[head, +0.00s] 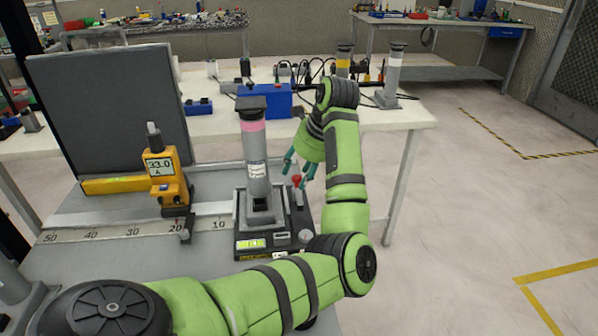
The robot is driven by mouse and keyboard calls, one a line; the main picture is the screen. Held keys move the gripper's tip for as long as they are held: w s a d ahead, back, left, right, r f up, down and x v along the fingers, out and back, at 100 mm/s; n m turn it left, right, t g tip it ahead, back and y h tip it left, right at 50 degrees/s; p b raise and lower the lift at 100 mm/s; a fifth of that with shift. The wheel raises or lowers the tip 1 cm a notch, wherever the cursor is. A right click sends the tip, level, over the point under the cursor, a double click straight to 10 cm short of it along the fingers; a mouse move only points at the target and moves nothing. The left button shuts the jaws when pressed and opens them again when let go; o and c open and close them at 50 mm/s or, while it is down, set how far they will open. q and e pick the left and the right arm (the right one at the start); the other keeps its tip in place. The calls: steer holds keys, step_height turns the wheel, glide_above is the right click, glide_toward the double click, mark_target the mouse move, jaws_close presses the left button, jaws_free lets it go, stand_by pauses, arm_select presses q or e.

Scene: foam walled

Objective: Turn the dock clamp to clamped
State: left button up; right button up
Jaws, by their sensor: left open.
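The dock is a dark base (262,243) with a small lit yellow-green display, on the grey table at centre. A grey cylindrical device (257,170) with a pink band and dark cap stands upright in it. The clamp appears to be the small lever with a red tip (297,182) at the dock's right side, roughly upright. My left gripper (299,171) has teal fingers, open and pointing down around or just beside the red tip. I cannot tell whether they touch it. My arm hides part of the dock's right side. My right gripper is not in view.
A yellow meter reading 33.0 (161,168) stands on a ruler strip (105,233) left of the dock. A dark grey foam panel (108,115) stands behind it. A blue box (265,100) and another grey cylinder (393,78) stand on the white table behind. The floor at right is clear.

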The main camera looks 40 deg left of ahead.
arm_select(q)
steer(key=shift+a+f, duration=0.2)
steer(key=shift+f, duration=0.2)
jaws_close()
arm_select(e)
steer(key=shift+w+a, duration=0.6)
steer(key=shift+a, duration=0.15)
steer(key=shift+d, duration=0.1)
